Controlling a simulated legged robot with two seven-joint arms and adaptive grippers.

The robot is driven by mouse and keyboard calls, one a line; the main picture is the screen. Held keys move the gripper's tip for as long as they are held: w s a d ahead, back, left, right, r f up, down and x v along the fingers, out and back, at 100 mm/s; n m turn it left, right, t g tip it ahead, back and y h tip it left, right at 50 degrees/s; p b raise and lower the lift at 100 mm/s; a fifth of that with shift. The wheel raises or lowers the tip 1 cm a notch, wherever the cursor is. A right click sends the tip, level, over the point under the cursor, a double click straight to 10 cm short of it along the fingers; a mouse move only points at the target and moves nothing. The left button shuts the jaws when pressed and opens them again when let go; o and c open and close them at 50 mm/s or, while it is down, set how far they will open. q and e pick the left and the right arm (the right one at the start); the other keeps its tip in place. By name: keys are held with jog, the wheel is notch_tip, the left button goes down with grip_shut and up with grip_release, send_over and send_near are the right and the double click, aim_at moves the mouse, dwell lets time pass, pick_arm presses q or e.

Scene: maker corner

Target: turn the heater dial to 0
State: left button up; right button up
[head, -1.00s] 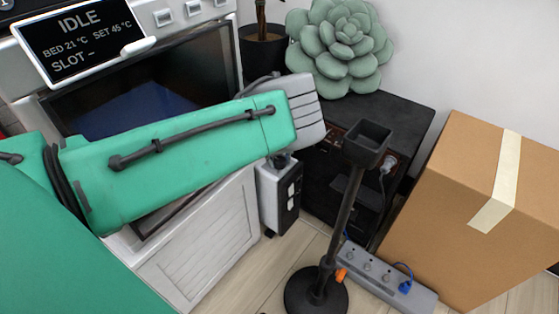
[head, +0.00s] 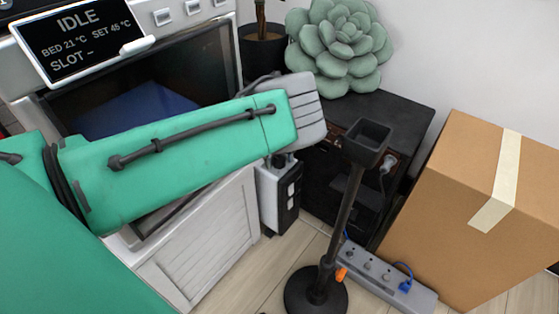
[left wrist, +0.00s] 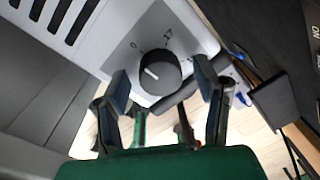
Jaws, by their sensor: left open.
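The heater dial (left wrist: 160,72) is a round black knob with a white pointer mark, on a light grey face in the left wrist view. A 0 is printed up and left of it, and 17 above it. The mark points left, roughly toward the 0 side but not clearly in line with it. My left gripper (left wrist: 163,80) is open, one finger on each side of the dial with visible gaps; I cannot tell how deep the fingertips reach. In the head view my green left arm reaches right, and the dial is hidden. My right gripper is out of view.
A black stand (head: 345,210) rises from the floor right of my left arm. A power strip (head: 390,275) and a cardboard box (head: 450,190) are farther right. A black cabinet (head: 405,115) bearing a succulent (head: 340,45) stands behind. A machine with a screen (head: 80,40) is left.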

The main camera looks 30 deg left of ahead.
aim_at(277, 160)
pick_arm(q)
notch_tip(277, 160, up, 12)
jog(key=shift+s+a+f, duration=0.15)
jog(key=shift+s+a, duration=0.05)
jog(key=shift+s, duration=0.05)
dwell(0.3)
